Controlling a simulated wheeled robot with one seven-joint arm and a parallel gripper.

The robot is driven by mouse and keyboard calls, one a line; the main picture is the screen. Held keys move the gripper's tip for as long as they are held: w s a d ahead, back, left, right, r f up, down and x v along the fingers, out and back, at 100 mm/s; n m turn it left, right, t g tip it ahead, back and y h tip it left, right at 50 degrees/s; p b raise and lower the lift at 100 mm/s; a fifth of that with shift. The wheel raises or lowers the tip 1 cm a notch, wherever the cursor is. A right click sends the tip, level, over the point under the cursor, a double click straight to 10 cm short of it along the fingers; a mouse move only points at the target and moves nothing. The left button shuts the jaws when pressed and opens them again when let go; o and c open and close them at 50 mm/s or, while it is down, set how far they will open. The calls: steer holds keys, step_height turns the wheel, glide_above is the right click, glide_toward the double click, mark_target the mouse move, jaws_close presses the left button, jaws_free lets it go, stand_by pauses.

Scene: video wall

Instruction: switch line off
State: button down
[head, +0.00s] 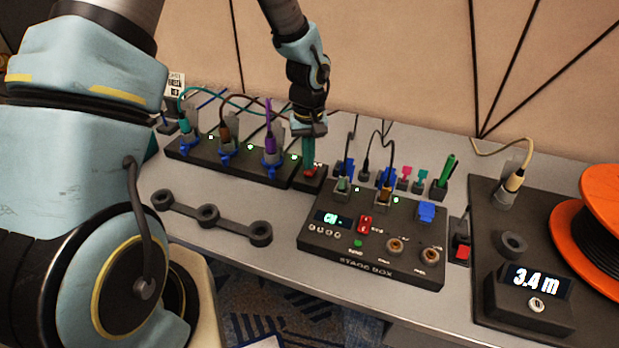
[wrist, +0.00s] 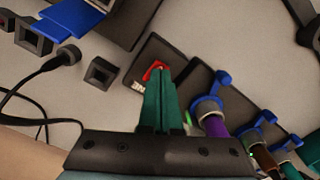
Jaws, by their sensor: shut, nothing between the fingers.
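My gripper (head: 309,165) has green fingers, pressed together with nothing between them. It points down at a small dark switch box (head: 322,180) at the right end of a black connector strip. In the wrist view my fingertips (wrist: 160,76) lie right at the red rocker (wrist: 153,70) of that box and partly cover it. I cannot tell whether they touch it or which way it is tipped. A white label (wrist: 138,87) beside it is only partly visible and unreadable. Two other red switches show: one on the stage box (head: 365,224), one on a small box (head: 461,251) to its right.
The black strip (head: 195,152) holds several cables with blue latches and lit green lamps. The stage box (head: 315,238) stands close on the right. A three-ring holder (head: 207,214) lies in front. A 3.4 m display (head: 530,290) and orange reel (head: 580,250) are far right.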

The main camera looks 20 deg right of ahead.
steer(key=shift+f+b, duration=0.65)
steer(key=shift+f, duration=0.25)
stand_by(0.4)
steer(key=shift+r+p, duration=2.6)
steer(key=shift+r, duration=0.95)
steer(key=w+a+r, duration=0.1)
steer(key=a+r, duration=0.3)
steer(key=a, duration=0.4)
steer(key=w+a+r, duration=0.1)
steer(key=a+r, duration=0.3)
steer(key=a, duration=0.4)
steer(key=s+a+r, duration=0.2)
steer(key=s+a, duration=0.1)
steer(key=a, duration=0.4)
steer(key=s+a+r+n+t, duration=0.1)
steer(key=s+a+r, duration=0.2)
steer(key=a, duration=0.4)
steer(key=shift+t, duration=0.3)
